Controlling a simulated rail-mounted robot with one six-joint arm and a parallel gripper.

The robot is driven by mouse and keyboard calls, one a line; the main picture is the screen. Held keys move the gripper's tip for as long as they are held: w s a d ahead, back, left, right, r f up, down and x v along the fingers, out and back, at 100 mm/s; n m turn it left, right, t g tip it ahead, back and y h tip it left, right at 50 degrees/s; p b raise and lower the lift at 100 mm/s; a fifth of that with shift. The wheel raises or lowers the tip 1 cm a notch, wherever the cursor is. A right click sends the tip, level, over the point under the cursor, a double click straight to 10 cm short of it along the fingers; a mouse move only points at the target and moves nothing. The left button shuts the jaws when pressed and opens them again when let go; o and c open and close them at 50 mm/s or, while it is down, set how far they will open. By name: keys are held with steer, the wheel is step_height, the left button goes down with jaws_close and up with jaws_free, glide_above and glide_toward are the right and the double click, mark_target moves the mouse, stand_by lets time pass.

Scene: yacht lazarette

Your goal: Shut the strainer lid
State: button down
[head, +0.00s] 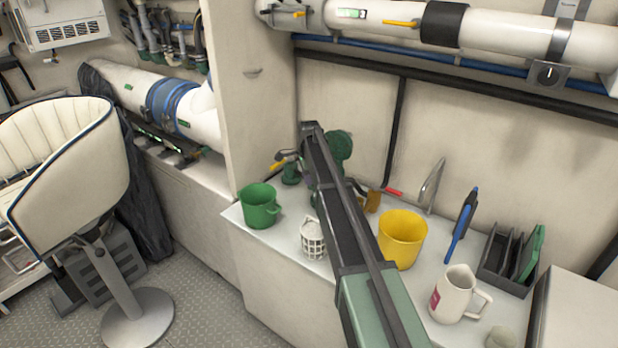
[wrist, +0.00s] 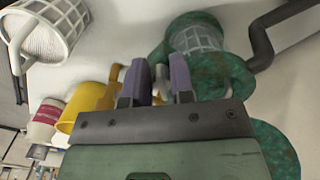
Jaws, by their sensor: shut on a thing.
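The strainer (wrist: 225,72) is a mottled green body in the wrist view, with a pale mesh basket (wrist: 196,38) showing in its open mouth. A rounded green part (wrist: 278,145) shows at the lower right, partly behind my gripper; I cannot tell for certain whether it is the lid. In the head view a round green part (head: 341,145) stands up behind my arm. My gripper (wrist: 157,85) is beside the strainer's mouth, its two purple-grey fingers shut on a small pale grey piece (wrist: 160,86). Whether that piece belongs to the lid is unclear. My arm hides most of the strainer in the head view.
A green jug (head: 259,206), a white basket (head: 313,239), a yellow bucket (head: 402,238) and a white pitcher (head: 455,294) stand on the counter. A yellow handle (wrist: 110,85) is close to my left finger. A dark rack (head: 503,262) stands at the right.

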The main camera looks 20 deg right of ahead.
steer(key=c, duration=1)
jaws_free()
step_height(320, 180, up, 11)
steer(key=p, duration=1.1)
steer(key=shift+f, duration=0.1)
